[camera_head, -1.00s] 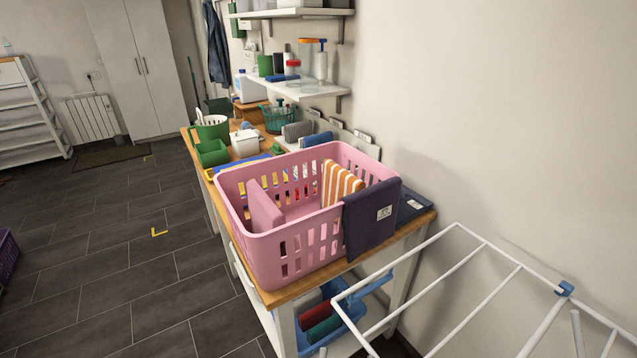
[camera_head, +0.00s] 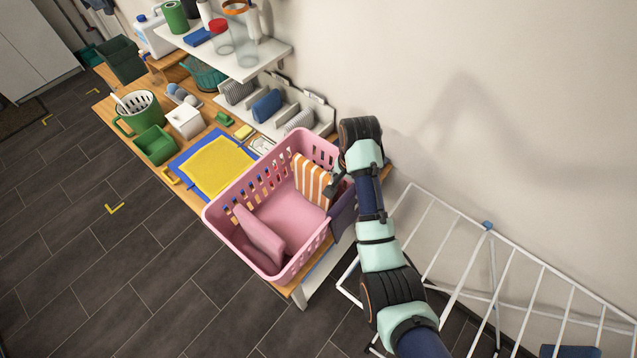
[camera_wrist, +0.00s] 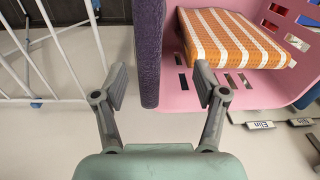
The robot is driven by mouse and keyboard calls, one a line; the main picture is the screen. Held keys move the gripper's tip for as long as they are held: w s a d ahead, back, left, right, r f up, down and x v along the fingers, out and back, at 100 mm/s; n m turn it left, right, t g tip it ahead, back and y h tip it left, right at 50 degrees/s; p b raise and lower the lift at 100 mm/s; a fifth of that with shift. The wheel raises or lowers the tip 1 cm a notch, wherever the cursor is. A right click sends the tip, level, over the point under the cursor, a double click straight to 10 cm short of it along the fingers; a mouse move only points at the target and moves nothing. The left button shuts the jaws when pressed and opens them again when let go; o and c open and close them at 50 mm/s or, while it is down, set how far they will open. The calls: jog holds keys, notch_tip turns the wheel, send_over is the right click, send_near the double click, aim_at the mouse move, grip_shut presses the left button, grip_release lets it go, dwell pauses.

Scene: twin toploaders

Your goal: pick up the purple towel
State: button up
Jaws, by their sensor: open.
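The purple towel (camera_head: 343,213) hangs over the right end wall of the pink basket (camera_head: 241,241) in the head view, partly hidden by my arm. In the wrist view the towel (camera_wrist: 150,48) shows edge-on as a dark purple upright sheet beside the basket wall (camera_wrist: 265,92). My gripper (camera_wrist: 159,84) is open, with one finger on each side of the towel's lower visible end and a gap on both sides. In the head view my gripper (camera_head: 334,188) is at the basket's right end, small and partly hidden.
An orange-and-white striped towel (camera_head: 313,179) and a pink folded cloth (camera_head: 259,236) are in the basket. A white drying rack (camera_head: 462,252) stands at right, close to my arm. A wall shelf (camera_head: 262,62) hangs above the bench. The floor at left is clear.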

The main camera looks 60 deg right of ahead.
aim_at(348, 199)
jog(key=shift+s+d+r+m, duration=0.2)
jog(key=shift+s+d+m, duration=0.2)
jog(key=shift+s+d, duration=0.2)
jog(key=shift+f+g+y, duration=0.15)
jog(key=shift+g+y, duration=0.15)
notch_tip(348, 199, down, 2)
jog(key=shift+s+a+f, duration=0.15)
jog(key=shift+f, duration=0.1)
jog(key=shift+a+f, duration=0.2)
jog(key=shift+f, duration=2.55)
jog(key=shift+w, duration=0.2)
grip_shut()
